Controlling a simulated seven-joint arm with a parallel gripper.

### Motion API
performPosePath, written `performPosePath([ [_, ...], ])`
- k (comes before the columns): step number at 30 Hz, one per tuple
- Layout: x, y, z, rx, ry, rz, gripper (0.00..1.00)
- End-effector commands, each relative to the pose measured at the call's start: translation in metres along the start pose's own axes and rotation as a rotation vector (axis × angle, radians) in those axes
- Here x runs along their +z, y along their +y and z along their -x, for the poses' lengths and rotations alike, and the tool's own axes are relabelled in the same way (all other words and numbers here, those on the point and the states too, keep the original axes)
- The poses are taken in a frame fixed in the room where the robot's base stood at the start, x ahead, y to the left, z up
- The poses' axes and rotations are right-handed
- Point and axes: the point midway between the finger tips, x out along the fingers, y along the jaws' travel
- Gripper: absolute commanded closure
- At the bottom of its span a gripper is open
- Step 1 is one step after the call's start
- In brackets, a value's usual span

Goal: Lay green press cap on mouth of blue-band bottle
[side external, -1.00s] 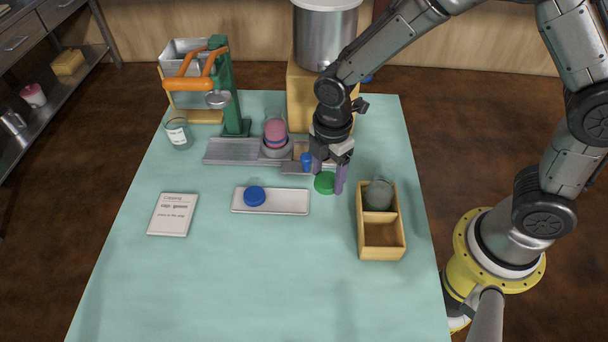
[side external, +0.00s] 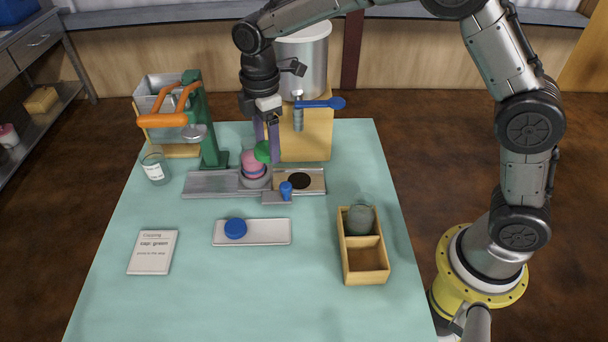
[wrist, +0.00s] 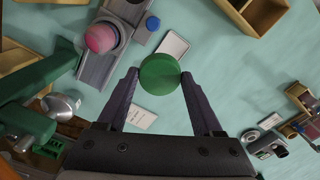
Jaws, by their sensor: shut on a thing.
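The green press cap (side external: 263,152) is held between the fingertips of my gripper (side external: 265,146), off the table. In the wrist view the cap (wrist: 160,74) sits between both fingers (wrist: 160,77). The blue-band bottle (side external: 252,167), pink with a blue band, stands upright in a round holder on the grey rail. In the side view the cap overlaps the bottle's upper right edge. In the wrist view the bottle (wrist: 101,38) shows up and left of the cap, apart from it. The bottle's mouth is partly hidden in the side view.
A green press (side external: 207,135) with an orange handle stands left of the bottle. The grey rail (side external: 210,184) carries a blue knob (side external: 286,190). A blue cap (side external: 235,228) lies on a white tray (side external: 270,232). A wooden box (side external: 365,262) holds a grey-green jar.

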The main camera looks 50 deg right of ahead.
Motion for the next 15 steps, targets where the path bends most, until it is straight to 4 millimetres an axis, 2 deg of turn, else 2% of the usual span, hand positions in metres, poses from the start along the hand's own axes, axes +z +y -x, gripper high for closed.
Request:
performPosePath([
  [1,-0.003,0.018,0.003,0.003,0.002,-0.023,0.83],
  [3,-0.005,0.04,0.006,0.007,0.004,-0.052,0.83],
  [9,-0.005,0.094,0.005,0.02,0.012,-0.119,0.83],
  [15,0.002,0.124,-0.012,0.024,0.014,-0.155,0.83],
])
